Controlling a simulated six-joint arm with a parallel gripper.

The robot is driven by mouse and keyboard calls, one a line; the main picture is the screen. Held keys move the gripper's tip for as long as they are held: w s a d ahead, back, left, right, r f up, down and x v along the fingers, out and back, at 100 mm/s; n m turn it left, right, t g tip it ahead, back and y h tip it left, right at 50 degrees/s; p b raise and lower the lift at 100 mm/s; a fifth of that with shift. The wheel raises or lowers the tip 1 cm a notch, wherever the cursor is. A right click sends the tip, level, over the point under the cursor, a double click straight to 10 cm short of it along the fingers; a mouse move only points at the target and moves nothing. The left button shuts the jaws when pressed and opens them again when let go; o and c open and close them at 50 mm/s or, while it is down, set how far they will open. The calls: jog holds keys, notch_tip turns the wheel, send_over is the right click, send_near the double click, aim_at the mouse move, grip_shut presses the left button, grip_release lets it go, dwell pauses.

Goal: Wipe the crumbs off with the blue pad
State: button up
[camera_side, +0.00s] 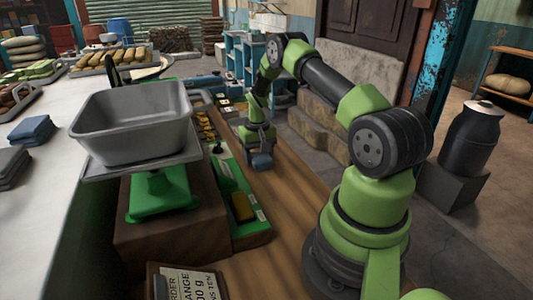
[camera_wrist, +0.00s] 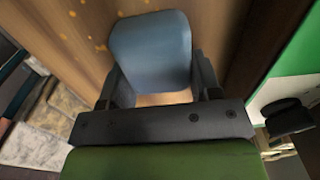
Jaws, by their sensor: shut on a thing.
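The blue pad (camera_wrist: 152,48) is held between the two dark fingers of my gripper (camera_wrist: 158,85) in the wrist view. In the side view my gripper (camera_side: 260,148) reaches down at the far part of the wooden bench, with the blue pad (camera_side: 262,161) under it, close to the wood. I cannot tell for sure whether the pad touches the surface. Several small orange-yellow crumbs (camera_wrist: 100,48) lie on the wood beside and beyond the pad in the wrist view. The pad and fingers hide part of the surface.
A grey tub (camera_side: 130,125) sits on a green scale (camera_side: 160,190) on a wooden block at the left. A green tray (camera_side: 262,232) with a yellow block lies along the bench. The bench (camera_side: 290,200) between the tray and my base is clear. Blue crates (camera_side: 237,55) stand behind.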

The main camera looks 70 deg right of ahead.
aim_at(257, 162)
jog(key=shift+w+a, duration=0.55)
jog(key=shift+a, duration=0.35)
jog(key=shift+s+a, duration=0.5)
jog(key=shift+s, duration=0.4)
jog(key=shift+s+d, duration=3.7)
jog(key=shift+d, duration=0.05)
jog(key=shift+s+a, duration=0.8)
jog(key=shift+a, duration=0.15)
jog(key=shift+w+a, duration=3.75)
jog(key=shift+w, duration=0.1)
jog(key=shift+r, duration=4.1)
